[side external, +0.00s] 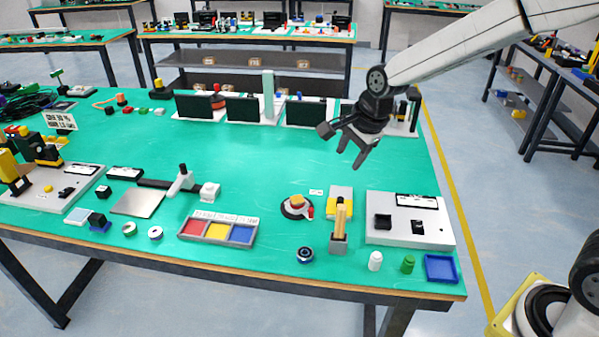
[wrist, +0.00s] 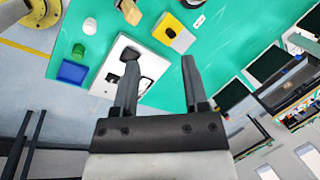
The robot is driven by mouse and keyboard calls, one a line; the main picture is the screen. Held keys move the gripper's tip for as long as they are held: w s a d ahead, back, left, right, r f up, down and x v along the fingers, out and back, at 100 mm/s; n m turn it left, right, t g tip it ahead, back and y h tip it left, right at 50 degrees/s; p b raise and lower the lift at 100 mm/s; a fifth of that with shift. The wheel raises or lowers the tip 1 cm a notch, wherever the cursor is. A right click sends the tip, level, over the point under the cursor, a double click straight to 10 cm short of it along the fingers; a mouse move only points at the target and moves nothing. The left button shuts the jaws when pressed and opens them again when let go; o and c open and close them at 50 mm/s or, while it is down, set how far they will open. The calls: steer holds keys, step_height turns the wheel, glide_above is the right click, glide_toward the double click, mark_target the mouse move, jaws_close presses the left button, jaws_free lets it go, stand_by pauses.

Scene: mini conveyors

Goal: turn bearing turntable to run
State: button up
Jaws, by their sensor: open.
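What looks like the bearing turntable (side external: 297,207) sits on the green table right of centre. It is a small round base with an orange block on top and a small red piece at its right side. In the wrist view only a part of it (wrist: 193,3) shows at the top edge. I cannot read any run mark on it. My gripper (side external: 352,146) hangs in the air above the table, behind and to the right of the turntable, apart from it. Its fingers (wrist: 157,70) are spread and empty.
A yellow-and-white block (side external: 340,198) and a holder with wooden sticks (side external: 339,240) stand right of the turntable. A white panel (side external: 400,232), blue tray (side external: 441,267) and ring-shaped part (side external: 305,255) are nearby. Dark screens (side external: 245,108) line the back. The table's middle is clear.

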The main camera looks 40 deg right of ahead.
steer(key=c, duration=0.7)
steer(key=shift+f+n, duration=0.1)
steer(key=shift+n, duration=0.2)
jaws_close()
steer(key=w+a+f+m+h, duration=0.2)
steer(key=w+a+f+m, duration=0.2)
steer(key=m, duration=1.2)
steer(key=w+a+f+m+g+h, duration=0.1)
steer(key=w+a+f+m+h, duration=0.2)
steer(key=f+m, duration=0.8)
steer(key=w+a+m, duration=0.1)
steer(key=a+m, duration=0.1)
steer(key=m, duration=0.3)
steer(key=shift+a+f+g, duration=0.15)
steer(key=shift+a+g, duration=0.1)
steer(key=shift+g, duration=0.05)
